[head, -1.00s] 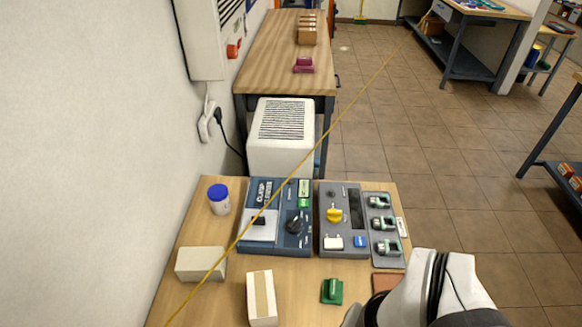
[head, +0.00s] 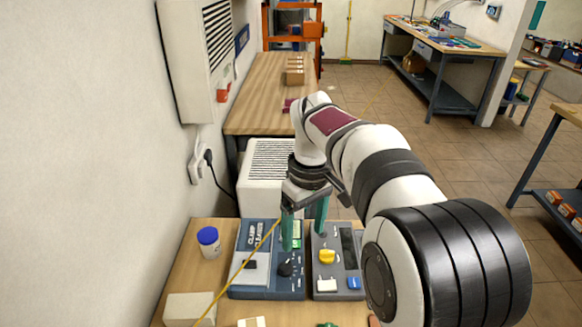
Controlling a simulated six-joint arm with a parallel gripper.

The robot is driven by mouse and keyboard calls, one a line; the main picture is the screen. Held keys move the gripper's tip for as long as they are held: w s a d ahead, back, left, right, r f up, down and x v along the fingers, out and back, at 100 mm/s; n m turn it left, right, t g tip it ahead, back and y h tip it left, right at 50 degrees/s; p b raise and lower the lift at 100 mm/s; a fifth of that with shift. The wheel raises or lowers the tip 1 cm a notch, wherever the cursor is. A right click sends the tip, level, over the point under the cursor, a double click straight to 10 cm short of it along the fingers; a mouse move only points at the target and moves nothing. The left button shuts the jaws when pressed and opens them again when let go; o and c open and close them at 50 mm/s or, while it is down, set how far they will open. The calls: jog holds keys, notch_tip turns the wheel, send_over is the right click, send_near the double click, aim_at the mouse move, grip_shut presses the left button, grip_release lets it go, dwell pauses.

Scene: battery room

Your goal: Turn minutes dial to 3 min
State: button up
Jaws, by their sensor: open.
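A blue device (head: 243,283) with a black dial (head: 285,270) and a grey device (head: 318,280) with a yellow dial (head: 327,256) stand side by side on the near wooden table. Their small markings are too small to read, so I cannot tell which dial is for minutes or where it points. My gripper (head: 304,241) is open and empty, with its teal fingers pointing down. In the picture, the fingers overlap the back parts of the two devices, close to both dials. Contact cannot be told. One finger partly hides the green display (head: 296,241) on the blue device.
A jar with a blue lid (head: 208,242) and a pale box (head: 189,308) stand on the left. A white vented box (head: 268,165) is behind the devices. My arm hides the table's right side.

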aim_at(287, 266)
jog(key=w+a+f+n, duration=0.4)
jog(key=w, duration=0.3)
jog(key=f, duration=1.5)
jog(key=shift+w+d+f, duration=0.2)
jog(key=shift+d+f, duration=0.05)
jog(key=shift+f, duration=0.15)
grip_shut()
